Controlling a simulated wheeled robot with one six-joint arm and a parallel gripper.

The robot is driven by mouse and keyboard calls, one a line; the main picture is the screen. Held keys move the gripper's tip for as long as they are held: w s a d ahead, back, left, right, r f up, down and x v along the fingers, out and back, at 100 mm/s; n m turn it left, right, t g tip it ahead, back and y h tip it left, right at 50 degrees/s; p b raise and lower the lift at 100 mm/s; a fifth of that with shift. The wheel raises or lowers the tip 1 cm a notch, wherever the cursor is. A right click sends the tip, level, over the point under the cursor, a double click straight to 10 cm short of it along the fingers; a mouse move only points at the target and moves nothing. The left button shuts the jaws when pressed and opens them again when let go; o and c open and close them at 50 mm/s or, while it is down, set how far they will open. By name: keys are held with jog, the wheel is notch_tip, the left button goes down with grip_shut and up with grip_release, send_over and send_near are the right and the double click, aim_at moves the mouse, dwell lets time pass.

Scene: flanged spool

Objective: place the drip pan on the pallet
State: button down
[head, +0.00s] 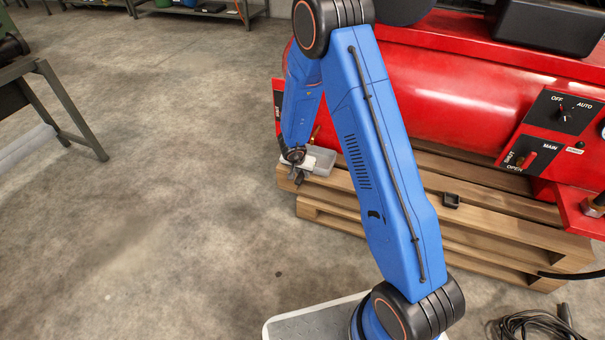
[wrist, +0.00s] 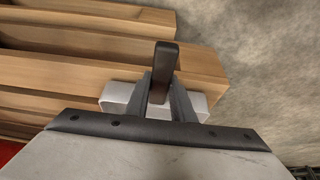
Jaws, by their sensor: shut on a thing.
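The drip pan (head: 322,158) is a small light-grey tray at the left end of the wooden pallet (head: 480,222) in the head view. My gripper (head: 297,168) is at the pan's left side and is shut on it. In the wrist view my gripper (wrist: 163,85) shows dark fingers, with pale parts of the pan (wrist: 116,96) on both sides of them. The pan is over the end of the pallet's boards (wrist: 200,68). I cannot tell whether it rests on them or hangs just above. My arm hides part of the pallet.
A red compressor (head: 440,85) with a control panel (head: 562,112) stands on the pallet behind the pan. A coiled cable (head: 535,325) is on the floor at right. The floor at left is clear up to a bench (head: 60,115).

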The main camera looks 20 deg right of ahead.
jog(key=shift+f, duration=0.1)
jog(key=c, duration=1.5)
grip_release()
jog(key=shift+c, duration=0.2)
jog(key=v, duration=1.2)
jog(key=shift+r, duration=0.25)
